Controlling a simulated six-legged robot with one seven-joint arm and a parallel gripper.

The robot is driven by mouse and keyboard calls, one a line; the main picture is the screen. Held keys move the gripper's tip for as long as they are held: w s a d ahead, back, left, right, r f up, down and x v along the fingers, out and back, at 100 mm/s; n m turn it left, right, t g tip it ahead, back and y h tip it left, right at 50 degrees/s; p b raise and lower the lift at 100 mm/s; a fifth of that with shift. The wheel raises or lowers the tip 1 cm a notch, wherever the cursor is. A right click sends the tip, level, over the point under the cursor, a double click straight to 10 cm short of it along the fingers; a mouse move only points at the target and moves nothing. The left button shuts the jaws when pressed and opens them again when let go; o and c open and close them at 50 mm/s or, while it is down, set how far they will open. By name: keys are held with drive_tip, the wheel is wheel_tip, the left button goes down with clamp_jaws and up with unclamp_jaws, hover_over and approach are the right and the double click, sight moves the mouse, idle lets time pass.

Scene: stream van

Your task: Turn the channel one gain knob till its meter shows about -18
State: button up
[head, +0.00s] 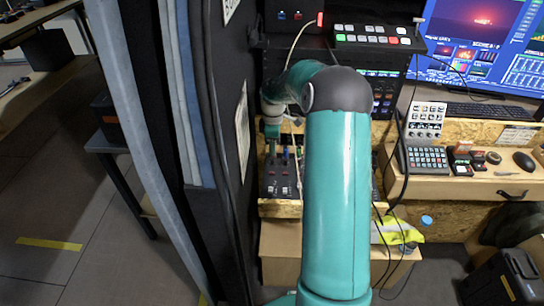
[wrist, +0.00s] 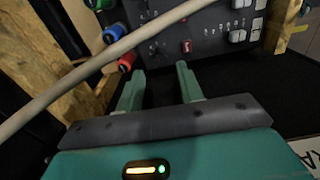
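My gripper (wrist: 160,72) is open and empty in the wrist view, its two teal fingers apart and pointing at a dark panel (wrist: 210,22). The panel carries a red switch (wrist: 186,46), several white rocker switches (wrist: 238,36) and small markings too blurred to read. At its left edge are green (wrist: 98,4), blue (wrist: 113,33) and red (wrist: 127,62) round pieces; I cannot tell whether they are knobs or connectors. In the head view my arm hangs over a dark box with small controls (head: 280,180). I cannot pick out the channel one gain knob or its meter.
A beige cable (wrist: 100,60) crosses in front of my gripper's left side. In the head view, a white knob panel (head: 426,118), keypad (head: 427,158) and monitor (head: 485,45) stand right; a dark partition (head: 230,130) stands close left.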

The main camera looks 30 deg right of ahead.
sight(273, 159)
drive_tip(key=f, duration=0.6)
drive_tip(key=shift+w+f, duration=0.15)
drive_tip(key=shift+w, duration=0.05)
clamp_jaws()
